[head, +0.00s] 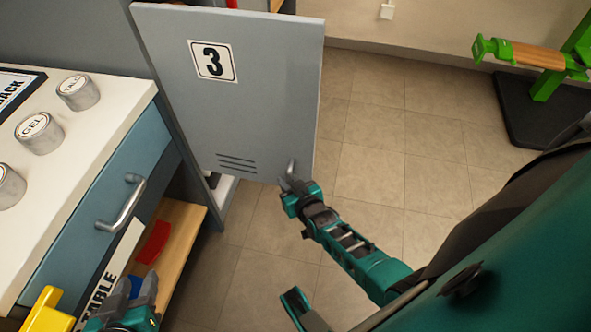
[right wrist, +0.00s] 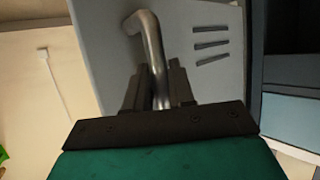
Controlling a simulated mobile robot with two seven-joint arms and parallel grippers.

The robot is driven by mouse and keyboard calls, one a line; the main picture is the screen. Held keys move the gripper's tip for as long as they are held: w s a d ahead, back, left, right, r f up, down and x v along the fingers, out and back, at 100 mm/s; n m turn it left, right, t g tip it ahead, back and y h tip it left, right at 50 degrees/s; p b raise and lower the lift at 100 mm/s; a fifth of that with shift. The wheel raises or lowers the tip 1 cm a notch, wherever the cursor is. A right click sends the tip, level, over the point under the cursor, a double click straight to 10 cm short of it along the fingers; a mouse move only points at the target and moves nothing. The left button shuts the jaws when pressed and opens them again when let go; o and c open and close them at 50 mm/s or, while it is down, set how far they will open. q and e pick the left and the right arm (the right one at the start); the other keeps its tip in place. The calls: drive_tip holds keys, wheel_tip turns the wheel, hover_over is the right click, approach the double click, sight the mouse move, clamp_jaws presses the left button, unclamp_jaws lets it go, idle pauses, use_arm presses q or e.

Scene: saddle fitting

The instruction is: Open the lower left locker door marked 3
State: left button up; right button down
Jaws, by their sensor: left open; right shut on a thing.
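The grey locker door marked 3 (head: 265,100) stands swung out from the locker, with its right edge free and floor showing beyond it. Its metal bar handle (head: 291,168) is near the lower right corner, and it shows large in the right wrist view (right wrist: 150,45). My right gripper (head: 291,183) is shut on this handle, with its fingers on both sides of the bar (right wrist: 158,85). My left gripper (head: 133,292) is open at the bottom left, apart from the door, by the table front. The locker inside is mostly hidden behind the door.
A white-topped table (head: 128,97) with labelled tins (head: 78,92) and a blue drawer (head: 100,205) stands left. A wooden shelf (head: 185,232) with a red item (head: 153,242) is below. A green stand (head: 548,85) is at the back right. Tiled floor (head: 400,150) between is clear.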

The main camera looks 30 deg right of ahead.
use_arm(q)
drive_tip(key=shift+d+r, duration=0.1)
drive_tip(key=shift+d, duration=0.05)
use_arm(e)
drive_tip(key=shift+a+r, duration=0.15)
drive_tip(key=shift+a, duration=0.35)
drive_tip(key=c, duration=1.1)
unclamp_jaws()
drive_tip(key=shift+o, duration=0.2)
drive_tip(key=shift+s+d, duration=0.1)
drive_tip(key=shift+d, duration=0.05)
use_arm(q)
drive_tip(key=shift+s, duration=0.15)
use_arm(e)
drive_tip(key=shift+s, duration=0.15)
